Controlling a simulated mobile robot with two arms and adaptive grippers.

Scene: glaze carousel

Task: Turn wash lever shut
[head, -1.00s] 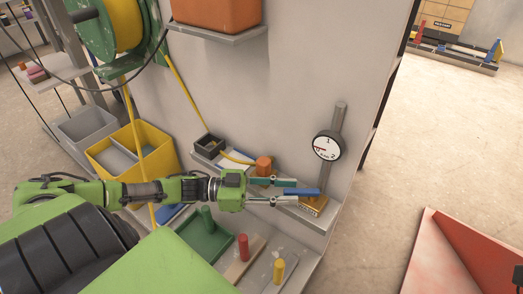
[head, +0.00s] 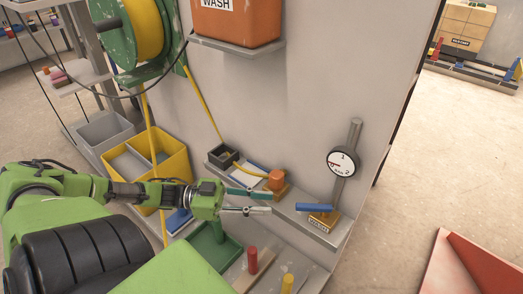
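A blue lever (head: 314,207) sits on a small brass-coloured valve block (head: 323,221) at the right end of the grey wall ledge. It lies flat and points left in the picture. The label on the block is too small to read. My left gripper (head: 268,203) is open and empty, fingers pointing right at the lever, with a gap between its tips and the lever's free end. An orange tank marked WASH (head: 236,22) stands on the shelf above. My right gripper is out of view.
A round gauge (head: 341,162) on a grey post stands behind the lever. An orange knob (head: 276,180) sits on the ledge close above my fingers. A yellow bin (head: 176,165) and green tray (head: 203,250) lie left and below. Open floor is right.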

